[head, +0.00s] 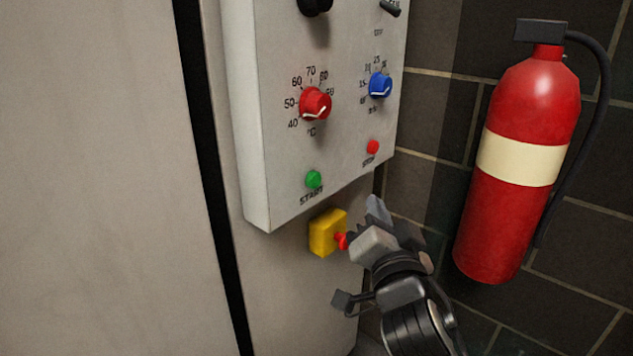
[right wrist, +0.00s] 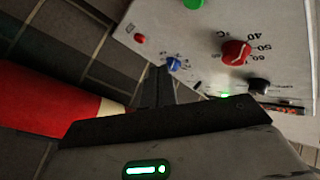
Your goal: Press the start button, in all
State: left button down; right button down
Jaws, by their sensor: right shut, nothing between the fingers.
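The green start button (head: 314,179) sits at the lower left of the grey control panel (head: 255,130), above the label START. In the right wrist view the green button (right wrist: 194,3) is at the top edge, partly cut off. My right gripper (head: 366,222) is below and to the right of the button in the head view, apart from it. Its fingers are shut with nothing between them. In the right wrist view the dark fingers (right wrist: 160,88) point toward the panel. My left gripper is not in view.
A red stop button (head: 373,147) is right of the start button. Red (head: 315,104) and blue (head: 380,86) knobs sit above. A fire extinguisher (head: 525,150) hangs at the right.

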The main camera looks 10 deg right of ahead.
aim_at(314, 180)
pick_arm(q)
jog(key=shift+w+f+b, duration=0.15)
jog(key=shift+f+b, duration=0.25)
jog(key=shift+b, duration=0.8)
pick_arm(e)
jog(key=w+a, duration=0.5)
jog(key=w, duration=0.2)
jog(key=shift+a, duration=0.25)
dwell(0.8)
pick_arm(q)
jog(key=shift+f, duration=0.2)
pick_arm(e)
jog(key=shift+w+f, duration=0.1)
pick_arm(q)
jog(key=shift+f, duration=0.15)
pick_arm(e)
jog(key=shift+w+a, duration=0.25)
